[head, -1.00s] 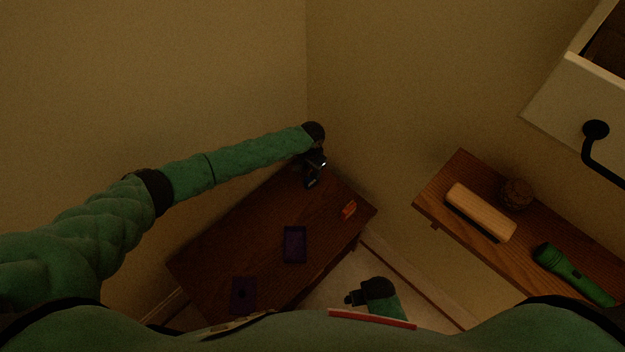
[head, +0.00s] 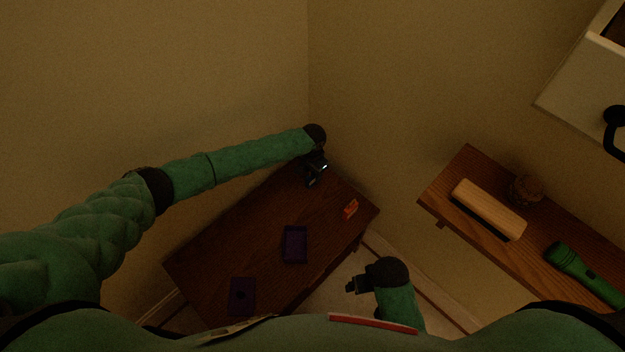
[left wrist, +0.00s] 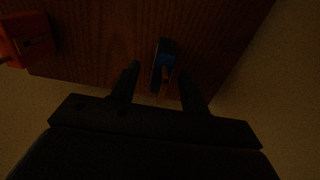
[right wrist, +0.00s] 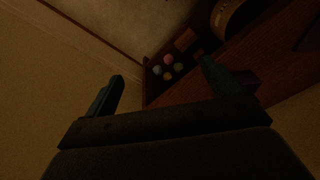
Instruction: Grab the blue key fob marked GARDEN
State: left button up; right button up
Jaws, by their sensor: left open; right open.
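A small blue fob (left wrist: 166,52) lies on the dark wooden desk (head: 230,240) near its far corner. A small tan piece hangs at its near end in the left wrist view. I cannot read any marking on it. My left gripper (left wrist: 159,70) is open, its two fingers pointing at the fob with the fob between and just past the tips, not gripped. In the head view my left gripper (head: 315,178) covers that corner, so the fob is hard to make out. My right gripper (head: 352,286) is open and empty, beyond the desk's near right edge.
An orange object (head: 351,209) lies near the desk's right edge; it also shows in the left wrist view (left wrist: 24,40). A purple tray (head: 295,257) and a dark purple piece (head: 242,296) lie nearer. A wall shelf (head: 440,200) holds a green flashlight (head: 580,270). Walls stand close behind.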

aim_at(313, 173)
pick_arm(q)
jog(key=shift+w+f+b, duration=0.25)
jog(key=shift+f+b, duration=0.85)
jog(key=shift+b, duration=0.1)
jog(key=shift+f+b, duration=0.9)
jog(key=shift+f, duration=0.15)
pick_arm(e)
notch_tip(313, 173, up, 9)
jog(key=s+a, duration=0.1)
jog(key=shift+a+t+y, duration=0.4)
jog(key=shift+s, duration=0.15)
pick_arm(q)
grip_shut()
